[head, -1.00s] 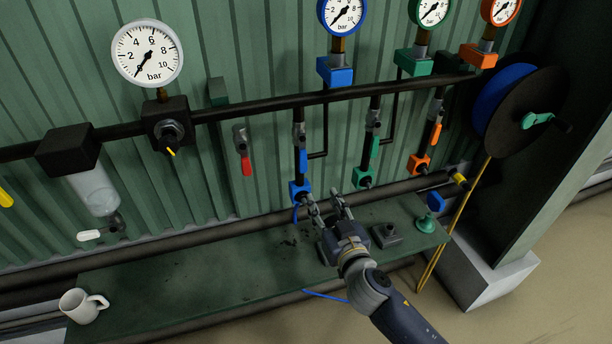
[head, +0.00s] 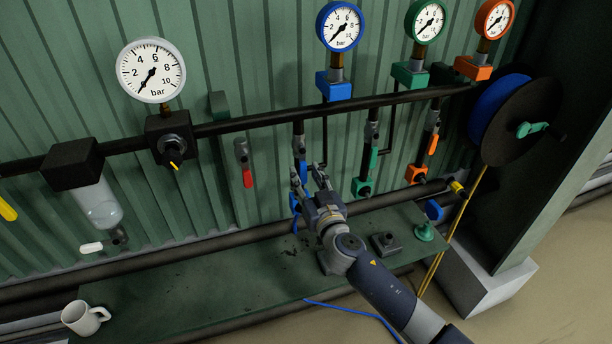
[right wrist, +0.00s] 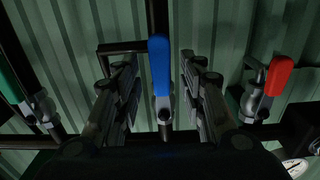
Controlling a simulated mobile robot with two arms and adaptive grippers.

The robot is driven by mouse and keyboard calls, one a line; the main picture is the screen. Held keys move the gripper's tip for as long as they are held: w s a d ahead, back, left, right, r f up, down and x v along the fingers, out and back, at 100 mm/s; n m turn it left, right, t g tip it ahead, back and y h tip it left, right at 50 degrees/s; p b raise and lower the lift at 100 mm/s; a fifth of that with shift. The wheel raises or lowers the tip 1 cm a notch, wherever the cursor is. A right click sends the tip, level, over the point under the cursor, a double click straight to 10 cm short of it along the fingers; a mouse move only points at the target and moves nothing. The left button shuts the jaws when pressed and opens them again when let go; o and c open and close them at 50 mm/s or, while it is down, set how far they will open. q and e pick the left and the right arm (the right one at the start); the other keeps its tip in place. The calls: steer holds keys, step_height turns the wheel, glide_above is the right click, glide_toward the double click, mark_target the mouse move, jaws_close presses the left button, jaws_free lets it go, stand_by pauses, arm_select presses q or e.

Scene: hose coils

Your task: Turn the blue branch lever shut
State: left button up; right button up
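The blue branch lever (right wrist: 160,65) stands between the two fingers of my right gripper (right wrist: 160,98) in the right wrist view, with a visible gap on each side. The lever lies along its pipe, on a grey valve body (right wrist: 164,108). In the head view the lever (head: 303,171) hangs downward below the black main pipe, partly hidden by the fingers. My right gripper (head: 309,183) is open around it and not visibly touching it. My left gripper is not in view.
The green lever (head: 373,157) and orange lever (head: 433,145) are on branches to the right; a red lever (head: 247,177) is to the left. A bench (head: 230,285) runs below, with a mug (head: 82,317) at its left end. A hose reel (head: 515,115) is at right.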

steer(key=shift+w+a, duration=0.15)
jaws_close()
